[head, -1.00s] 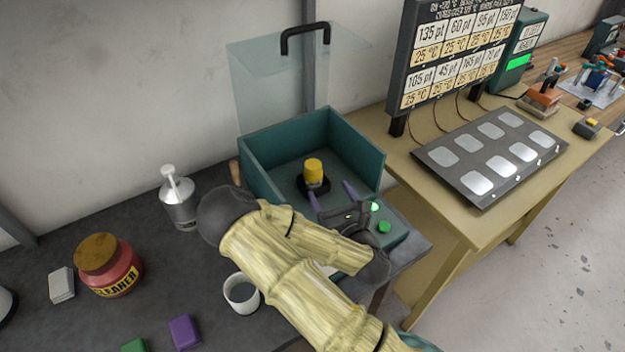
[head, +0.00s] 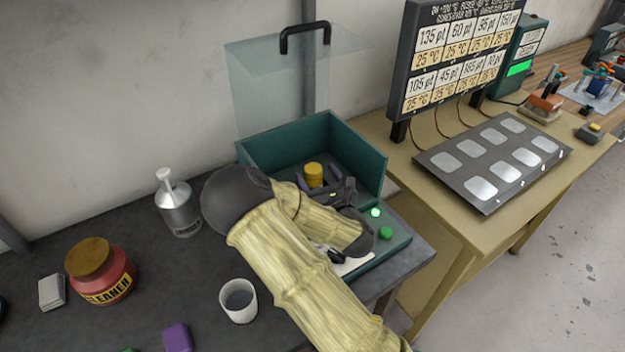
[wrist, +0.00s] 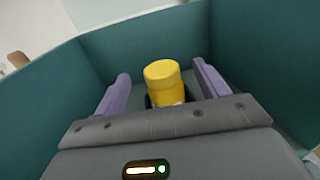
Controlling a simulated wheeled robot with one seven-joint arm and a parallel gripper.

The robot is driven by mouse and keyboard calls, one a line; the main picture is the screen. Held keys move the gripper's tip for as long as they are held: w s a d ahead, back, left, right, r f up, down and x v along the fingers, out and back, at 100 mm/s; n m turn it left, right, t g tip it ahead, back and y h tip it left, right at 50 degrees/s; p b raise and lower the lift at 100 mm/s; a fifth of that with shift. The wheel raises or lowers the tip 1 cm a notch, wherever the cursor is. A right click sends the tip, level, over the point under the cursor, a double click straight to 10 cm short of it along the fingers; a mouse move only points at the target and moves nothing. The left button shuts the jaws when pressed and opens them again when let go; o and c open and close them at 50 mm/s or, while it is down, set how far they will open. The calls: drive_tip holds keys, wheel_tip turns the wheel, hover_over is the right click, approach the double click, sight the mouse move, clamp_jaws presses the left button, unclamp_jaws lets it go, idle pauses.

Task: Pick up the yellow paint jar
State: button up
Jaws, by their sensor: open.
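The yellow paint jar (head: 314,173) stands upright inside the teal open-topped box (head: 365,150). In the wrist view the jar (wrist: 163,82) is between and slightly beyond the two purple fingers. My gripper (head: 322,184) reaches into the box and is open, with one finger on each side of the jar. In the wrist view the gripper (wrist: 160,90) shows a gap between each finger and the jar. The jar's lower part is hidden by my gripper in the head view.
The box walls rise close around my gripper. A clear raised lid (head: 270,85) with a black handle stands behind. A white cup (head: 238,300), a metal pump bottle (head: 178,205) and a red cleaner jar (head: 102,275) stand left on the dark bench. A panel (head: 490,160) lies right.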

sight(310, 163)
drive_tip(key=shift+p+x, duration=0.4)
drive_tip(key=shift+x, duration=2.2)
drive_tip(key=shift+f, duration=0.1)
drive_tip(key=shift+c, duration=0.4)
drive_tip(key=c, duration=1.2)
wheel_tip(310, 163, up, 10)
drive_tip(key=shift+r+b, duration=0.1)
drive_tip(key=shift+b, duration=0.3)
drive_tip(key=shift+c, duration=0.2)
